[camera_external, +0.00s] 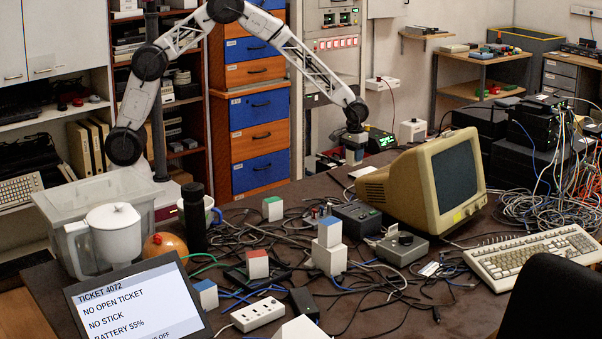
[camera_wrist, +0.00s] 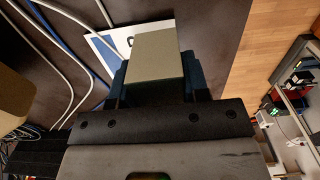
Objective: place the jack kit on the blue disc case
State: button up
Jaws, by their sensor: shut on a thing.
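My gripper (camera_external: 354,146) is at the table's far edge, left of the beige monitor. It is shut on a pale grey-green box, which I take for the jack kit (camera_wrist: 155,58). In the wrist view the box stands out between the dark fingers. A white sheet or flat case with a blue mark (camera_wrist: 103,45) lies below and partly behind it. I cannot tell which thing is the blue disc case. Blue-topped white boxes stand at the front left (camera_external: 205,294) and mid-table (camera_external: 330,232), the latter on another white box.
The beige monitor (camera_external: 415,187) stands close to the right of my gripper. A grey device with a knob (camera_external: 402,248), a keyboard (camera_external: 543,255) and many loose cables clutter the table. A clear bin (camera_external: 85,210) and white jug (camera_external: 113,240) stand at left.

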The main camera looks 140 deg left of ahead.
jog(key=w+a, duration=0.1)
jog(key=a, duration=0.1)
jog(key=w+a, duration=0.3)
jog(key=shift+w+a+f, duration=0.15)
jog(key=shift+a+f, duration=0.2)
jog(key=shift+a, duration=0.05)
jog(key=shift+f, duration=0.15)
jog(key=shift+f, duration=1.6)
jog(key=shift+f, duration=0.15)
jog(key=o, duration=1)
notch_tip(320, 180, up, 12)
jog(key=shift+r, duration=0.15)
